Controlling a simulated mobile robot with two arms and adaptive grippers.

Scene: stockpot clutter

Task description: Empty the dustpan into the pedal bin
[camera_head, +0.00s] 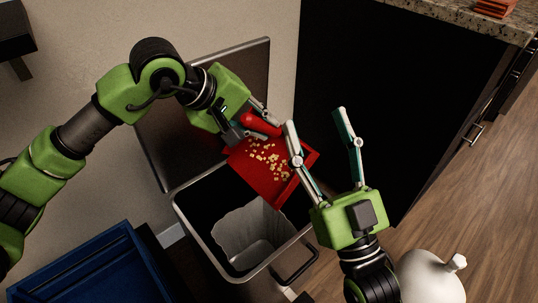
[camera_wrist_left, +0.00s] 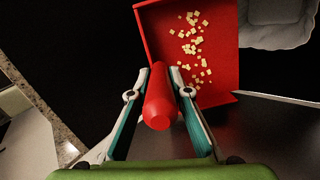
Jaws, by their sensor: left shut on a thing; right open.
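The red dustpan (camera_head: 243,160) is over the far part of the open pedal bin (camera_head: 203,246), with pale crumbs (camera_head: 270,158) scattered on its pan. My left gripper (camera_head: 257,121) is shut on its red handle, which lies between both fingers in the left wrist view (camera_wrist_left: 159,94). The crumbs (camera_wrist_left: 192,42) are still on the pan (camera_wrist_left: 160,35) there. The bin's lid (camera_head: 160,142) is raised against the wall, and a pale liner (camera_head: 246,228) shows inside. My right gripper (camera_head: 315,118) is open; its left finger overlaps the pan's right side in the picture, and I cannot tell if they touch.
A blue container (camera_head: 95,270) stands left of the bin. A dark cabinet with a granite counter (camera_head: 470,20) is behind and right. A white rounded object (camera_head: 428,278) is at the lower right. Wooden floor (camera_head: 480,200) is clear at right.

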